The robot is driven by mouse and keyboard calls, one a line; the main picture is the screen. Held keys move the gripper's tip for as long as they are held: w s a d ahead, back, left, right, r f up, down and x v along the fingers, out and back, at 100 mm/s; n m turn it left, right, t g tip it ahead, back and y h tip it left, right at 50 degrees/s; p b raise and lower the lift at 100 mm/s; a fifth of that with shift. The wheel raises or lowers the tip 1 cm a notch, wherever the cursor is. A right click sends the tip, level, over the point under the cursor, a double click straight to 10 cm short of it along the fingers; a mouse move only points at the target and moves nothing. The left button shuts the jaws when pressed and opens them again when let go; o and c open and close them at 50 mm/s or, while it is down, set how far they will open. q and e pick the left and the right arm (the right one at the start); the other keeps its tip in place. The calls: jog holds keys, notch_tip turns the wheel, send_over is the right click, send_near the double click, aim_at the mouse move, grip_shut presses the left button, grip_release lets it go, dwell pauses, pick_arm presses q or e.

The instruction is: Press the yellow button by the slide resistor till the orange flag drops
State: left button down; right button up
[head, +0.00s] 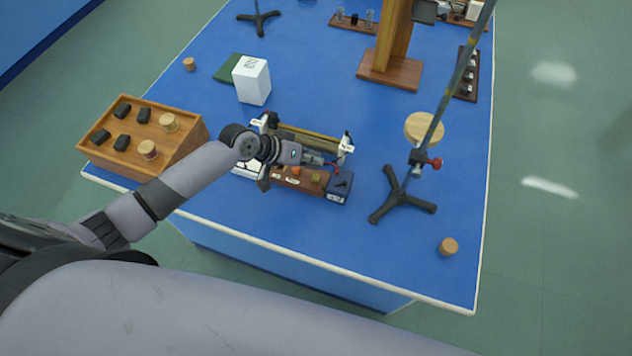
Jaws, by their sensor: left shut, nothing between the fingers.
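The slide resistor (310,133) lies near the middle of the blue bench, a long brownish tube between white end pieces. In front of it is a wooden base with a small orange piece (295,170), which may be the flag, and a small dull yellow piece (316,178), which looks like the button. A dark blue box (339,190) with a white label sits at the base's right end. My left gripper (336,167) is shut and empty, above the base between resistor and box. Whether it touches anything is unclear. My right gripper is out of view.
A wooden box (187,152) with black knobs stands left. A white block (252,80) is behind. A stand with a dark tripod foot (402,197) and slanted rod is close right. A cork (448,246) lies front right. The blue bench front is clear.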

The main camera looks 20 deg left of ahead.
aim_at(314, 174)
pick_arm(q)
notch_tip(314, 174, down, 2)
jog(key=shift+f+b, duration=0.1)
jog(key=shift+b, duration=0.35)
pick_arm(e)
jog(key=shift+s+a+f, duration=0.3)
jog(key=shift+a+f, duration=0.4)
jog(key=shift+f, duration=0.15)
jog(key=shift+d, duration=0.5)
pick_arm(q)
jog(key=shift+f, duration=0.1)
jog(key=shift+f, duration=0.35)
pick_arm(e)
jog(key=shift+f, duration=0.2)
